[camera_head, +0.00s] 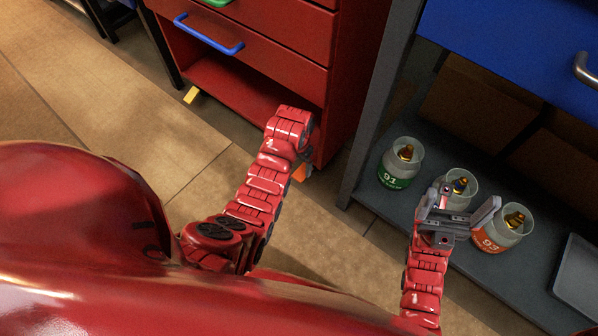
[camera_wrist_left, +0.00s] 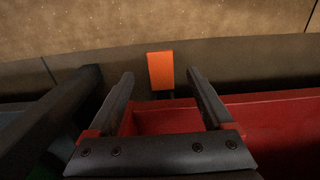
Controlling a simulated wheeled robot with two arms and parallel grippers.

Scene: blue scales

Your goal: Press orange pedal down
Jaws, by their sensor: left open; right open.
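The orange pedal (camera_head: 299,173) shows as a small orange patch low at the front right corner of the red cabinet, partly hidden by my left arm. In the left wrist view the orange pedal (camera_wrist_left: 160,70) is an upright-looking rectangle centred between the fingertips. My left gripper (camera_wrist_left: 160,77) is open, with a finger on each side of the pedal in that picture; I cannot tell whether it touches. In the head view the left gripper is mostly hidden behind its own wrist. My right gripper (camera_head: 464,199) is open and empty, above the jars.
The red cabinet (camera_head: 285,35) has drawers, a blue handle (camera_head: 208,35) and an open lower bay. A yellow pedal (camera_head: 191,95) lies further left. Jars labelled 91 (camera_head: 395,178) and 93 (camera_head: 487,241) stand on a dark shelf (camera_head: 375,225). The tiled floor is clear at left.

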